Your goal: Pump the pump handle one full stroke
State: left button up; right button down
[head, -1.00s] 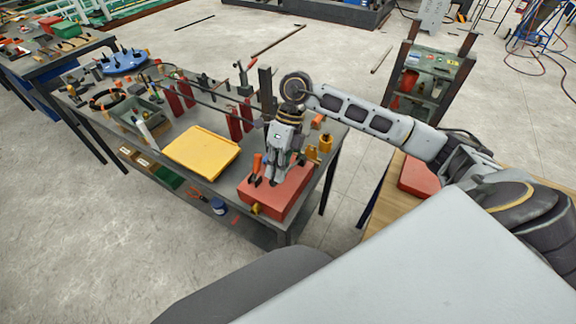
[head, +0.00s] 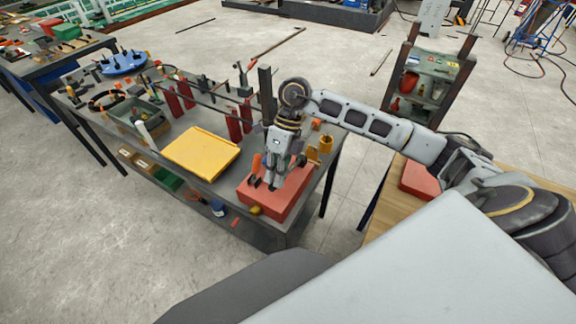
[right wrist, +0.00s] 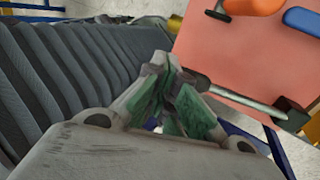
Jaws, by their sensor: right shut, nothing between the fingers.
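My right gripper (head: 273,185) is shut and empty, pointing down over the red block (head: 284,203) at the near right corner of the grey workbench. In the right wrist view the closed fingers (right wrist: 170,80) are beside a thin grey rod (right wrist: 245,101) with a dark end piece; I cannot tell whether they touch it. I cannot tell for certain whether this rod is the pump handle. An orange grip (right wrist: 254,6) and a blue grip (right wrist: 302,20) lie over the red surface (right wrist: 235,55). My left gripper is out of view.
A yellow tray (head: 201,152) lies left of the red block. A yellow cup (head: 326,145) stands behind it. Upright red pieces (head: 234,124) and a dark post (head: 266,92) stand further back. A shelf unit (head: 428,85) stands beyond the bench, with open floor around.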

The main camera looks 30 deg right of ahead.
jog(key=shift+s+a+f+b, duration=0.1)
jog(key=shift+a+f+b, duration=0.05)
jog(key=shift+f+b, duration=0.5)
jog(key=shift+f, duration=0.1)
dwell(0.3)
jog(key=shift+s+f+b, duration=0.1)
jog(key=shift+f+b, duration=0.5)
jog(key=shift+f, duration=0.05)
